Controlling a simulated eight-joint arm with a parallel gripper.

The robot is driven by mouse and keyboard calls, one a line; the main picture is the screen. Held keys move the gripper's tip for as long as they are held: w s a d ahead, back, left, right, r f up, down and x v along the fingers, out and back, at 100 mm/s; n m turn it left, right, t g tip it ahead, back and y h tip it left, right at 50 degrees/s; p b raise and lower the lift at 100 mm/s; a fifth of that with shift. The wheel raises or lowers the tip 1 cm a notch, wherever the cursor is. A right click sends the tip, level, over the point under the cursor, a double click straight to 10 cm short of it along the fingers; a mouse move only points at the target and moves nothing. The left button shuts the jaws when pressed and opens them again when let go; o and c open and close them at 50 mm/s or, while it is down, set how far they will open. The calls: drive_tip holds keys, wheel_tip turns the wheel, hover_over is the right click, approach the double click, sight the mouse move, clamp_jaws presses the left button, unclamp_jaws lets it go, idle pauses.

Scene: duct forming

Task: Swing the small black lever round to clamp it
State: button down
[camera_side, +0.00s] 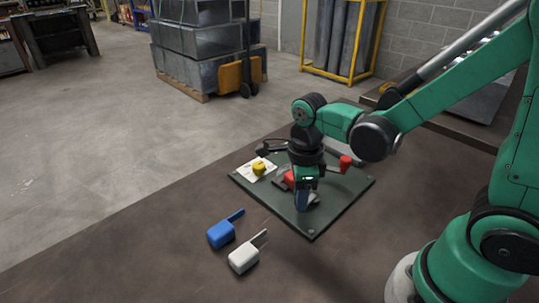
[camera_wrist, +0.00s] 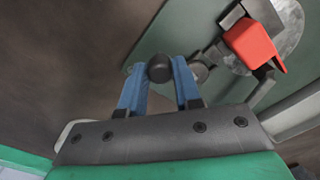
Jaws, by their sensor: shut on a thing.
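The small black lever shows in the wrist view as a dark round knob (camera_wrist: 159,68) between the two blue fingertips. My gripper (camera_wrist: 160,72) is shut on that knob. A grey round part (camera_wrist: 201,72) sits just right of the right finger; how it joins the knob is hidden by that finger. In the side view my gripper (camera_side: 302,205) points down at the near part of the green plate (camera_side: 325,208), and the lever cannot be made out behind it. A red block (camera_wrist: 253,46) on a dark bracket stands to the right in the wrist view.
A yellow knob (camera_side: 259,169) on a white card is at the plate's left, and a red knob (camera_side: 346,163) at its right. A blue tool (camera_side: 221,234) and a white tool (camera_side: 243,259) lie on the brown table in front. The table at left is clear.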

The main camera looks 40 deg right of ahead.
drive_tip(key=shift+w+m, duration=0.2)
drive_tip(key=shift+m, duration=0.2)
drive_tip(key=c, duration=0.6)
unclamp_jaws()
drive_tip(key=shift+r, duration=0.1)
drive_tip(key=shift+r, duration=2.75)
